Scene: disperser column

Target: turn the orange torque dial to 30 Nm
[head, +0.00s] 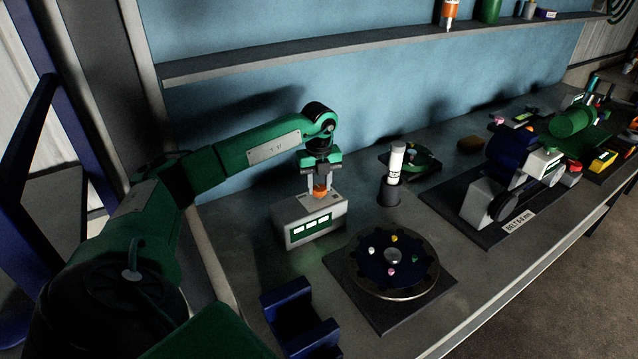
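The orange torque dial (320,190) sits on top of a light grey box (337,227) on the bench. The box has a green-lit display (311,226) on its front, with pale blocks too small to read. My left gripper (320,188) points straight down over the box, with one finger on each side of the dial. I cannot tell whether the fingers touch the dial or stand just apart from it. The dial's mark and setting are hidden or too small to see. My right gripper is not in view.
A dark round plate (372,284) with small coloured pieces stands right in front of the box. A blue cradle (298,318) is nearer. A white cylinder (395,163) stands upright behind. A belt machine (482,203) is farther right. A shelf (250,62) runs above along the wall.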

